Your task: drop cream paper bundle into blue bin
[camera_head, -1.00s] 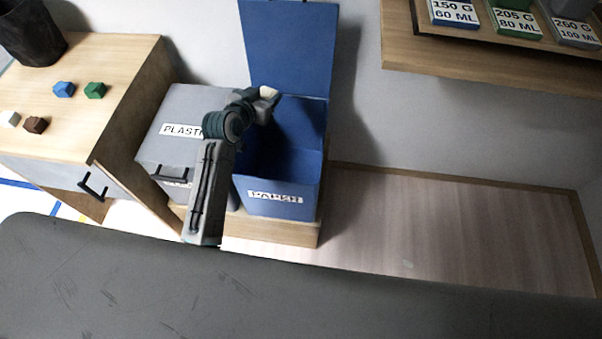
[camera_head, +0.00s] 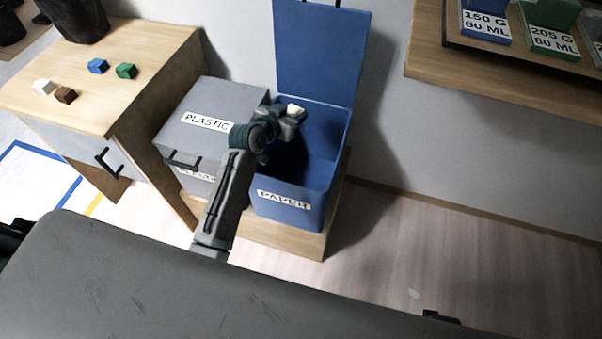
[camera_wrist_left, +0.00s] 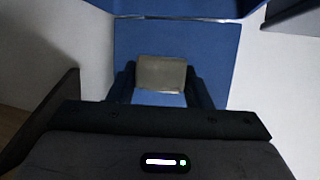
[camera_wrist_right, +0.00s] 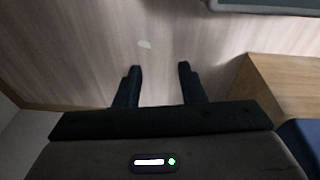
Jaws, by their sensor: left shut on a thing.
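The blue bin (camera_head: 292,207), labelled PAPER, stands with its lid (camera_head: 320,52) raised at the back. My left gripper (camera_head: 295,113) is over the bin's opening, shut on the cream paper bundle (camera_head: 296,108). In the left wrist view the bundle (camera_wrist_left: 161,73) sits between the two fingers, with blue bin surface behind it. My right gripper (camera_wrist_right: 160,68) shows in the right wrist view, its fingers apart and empty above the floor.
A grey PLASTIC bin (camera_head: 213,119) with a closed lid stands left of the blue bin. A wooden cabinet (camera_head: 140,70) further left holds small coloured blocks. A wooden shelf (camera_head: 480,77) with labelled blocks is at upper right.

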